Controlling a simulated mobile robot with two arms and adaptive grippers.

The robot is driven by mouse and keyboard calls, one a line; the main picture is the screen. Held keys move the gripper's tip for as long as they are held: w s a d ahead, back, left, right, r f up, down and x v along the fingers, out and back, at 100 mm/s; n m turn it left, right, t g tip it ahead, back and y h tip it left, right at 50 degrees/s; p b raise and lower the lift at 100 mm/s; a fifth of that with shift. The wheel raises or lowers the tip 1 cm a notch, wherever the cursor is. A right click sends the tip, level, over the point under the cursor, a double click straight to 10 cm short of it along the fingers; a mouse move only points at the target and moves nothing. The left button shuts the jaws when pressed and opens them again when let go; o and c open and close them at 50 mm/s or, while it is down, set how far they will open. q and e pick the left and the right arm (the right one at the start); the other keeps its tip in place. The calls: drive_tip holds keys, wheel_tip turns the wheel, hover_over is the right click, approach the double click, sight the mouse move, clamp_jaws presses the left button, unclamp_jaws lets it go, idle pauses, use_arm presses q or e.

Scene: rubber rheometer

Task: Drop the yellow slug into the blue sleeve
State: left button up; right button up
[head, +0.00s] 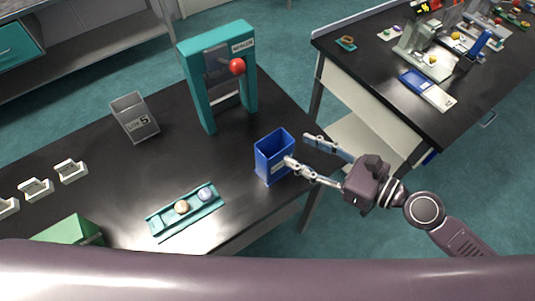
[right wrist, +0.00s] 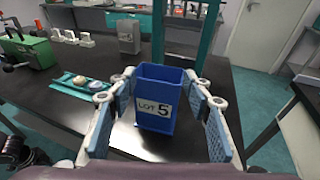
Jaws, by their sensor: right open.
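The blue sleeve (head: 266,164) is an open-topped upright box on the black bench. In the right wrist view the sleeve (right wrist: 154,118) shows a white label reading LOT 5. My right gripper (head: 298,149) is open at the sleeve's right side. In the wrist view its fingers stand apart to either side of the sleeve; contact cannot be told. No clearly yellow slug shows on this bench. A teal tray (head: 160,231) left of the sleeve holds a tan round piece (head: 181,207) and a pale lavender one (head: 205,194). My left gripper is out of view.
A grey LOT 5 box (head: 135,120) and a teal frame press with a red knob (head: 237,66) stand behind. Small white holders (head: 70,171) and a green device (head: 68,230) are at left. A second bench (head: 365,78) at right carries several items.

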drive_tip(key=shift+v, duration=1.45)
